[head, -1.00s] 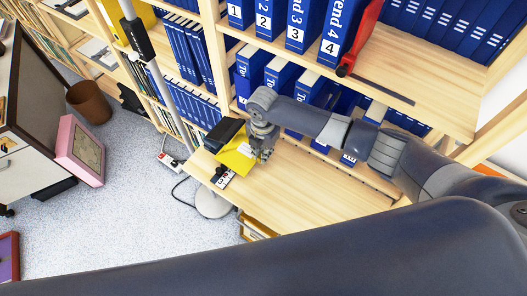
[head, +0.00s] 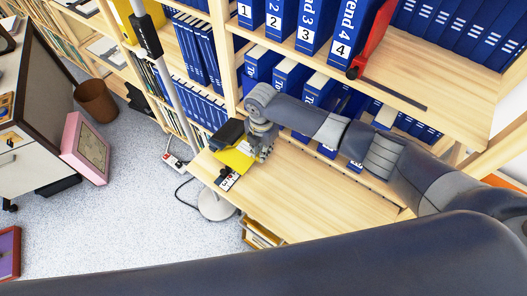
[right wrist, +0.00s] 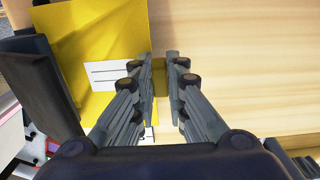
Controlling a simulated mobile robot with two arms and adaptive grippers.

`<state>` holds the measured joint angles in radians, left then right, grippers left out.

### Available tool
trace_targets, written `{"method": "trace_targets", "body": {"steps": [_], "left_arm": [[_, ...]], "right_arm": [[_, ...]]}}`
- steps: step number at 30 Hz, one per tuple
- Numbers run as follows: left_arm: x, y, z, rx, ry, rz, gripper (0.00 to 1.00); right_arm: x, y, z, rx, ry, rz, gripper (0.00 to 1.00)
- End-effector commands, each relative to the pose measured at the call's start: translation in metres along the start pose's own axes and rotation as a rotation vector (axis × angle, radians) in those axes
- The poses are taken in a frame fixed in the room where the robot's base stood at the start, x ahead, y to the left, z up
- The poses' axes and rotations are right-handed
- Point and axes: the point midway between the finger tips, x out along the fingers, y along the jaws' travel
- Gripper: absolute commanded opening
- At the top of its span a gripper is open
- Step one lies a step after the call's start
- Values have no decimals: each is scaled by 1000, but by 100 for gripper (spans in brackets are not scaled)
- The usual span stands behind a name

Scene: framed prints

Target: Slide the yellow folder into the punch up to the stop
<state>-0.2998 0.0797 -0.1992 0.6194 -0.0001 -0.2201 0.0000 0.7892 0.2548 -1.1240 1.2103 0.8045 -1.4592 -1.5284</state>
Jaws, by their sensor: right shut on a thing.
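The yellow folder (head: 233,159) lies near the left end of the wooden shelf board, with a white label that shows in the right wrist view (right wrist: 113,73). My right gripper (head: 262,153) is at the folder's right edge. In the right wrist view its fingers (right wrist: 160,76) are closed on a yellow part of the folder. The black punch (head: 228,132) stands at the folder's far left side; it also shows at the left of the right wrist view (right wrist: 38,85). The folder reaches up to the punch, but I cannot tell how deep its edge sits. My left gripper is out of view.
Blue binders (head: 345,40) and a red bookend (head: 372,42) stand on the shelf above. The bare wooden board (head: 310,195) is free to the right. A lamp pole (head: 178,95) rises at the left.

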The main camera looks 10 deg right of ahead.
Motion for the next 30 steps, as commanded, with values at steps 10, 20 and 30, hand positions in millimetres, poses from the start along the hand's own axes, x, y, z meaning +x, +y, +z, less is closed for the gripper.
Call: {"method": "trace_targets", "body": {"steps": [10, 20, 30], "left_arm": [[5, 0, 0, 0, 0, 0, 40], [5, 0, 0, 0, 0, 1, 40], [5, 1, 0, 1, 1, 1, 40]], "right_arm": [[0, 8, -1, 0, 1, 0, 0], [0, 8, 0, -1, 1, 1, 36], [0, 8, 0, 0, 1, -1, 36]]}}
